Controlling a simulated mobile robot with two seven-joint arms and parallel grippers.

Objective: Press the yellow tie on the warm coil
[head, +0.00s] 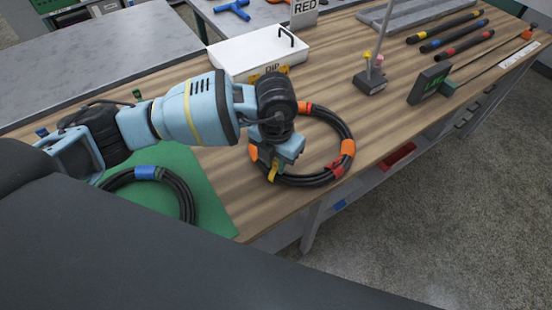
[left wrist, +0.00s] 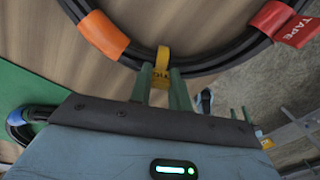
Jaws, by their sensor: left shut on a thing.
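The warm coil is a black hose ring (head: 316,181) with orange and red tape bands, lying on the wooden bench. Part of it crosses the top of the left wrist view (left wrist: 205,66). My left gripper (head: 280,160) is over the ring's near left edge, pointing down. Its two green fingers (left wrist: 161,80) are shut on the yellow tie (left wrist: 162,56), which also shows below the gripper in the head view (head: 273,172). The tie is at the hose between an orange band and a red tape. I cannot tell whether it wraps the hose. My right gripper is out of view.
A second coil (head: 184,193) with blue tape lies on a green mat (head: 217,207) to the left. A white box (head: 250,52), a clip stand (head: 370,82) and a dark display block (head: 430,84) stand behind. Several straight hoses (head: 455,38) lie farther right.

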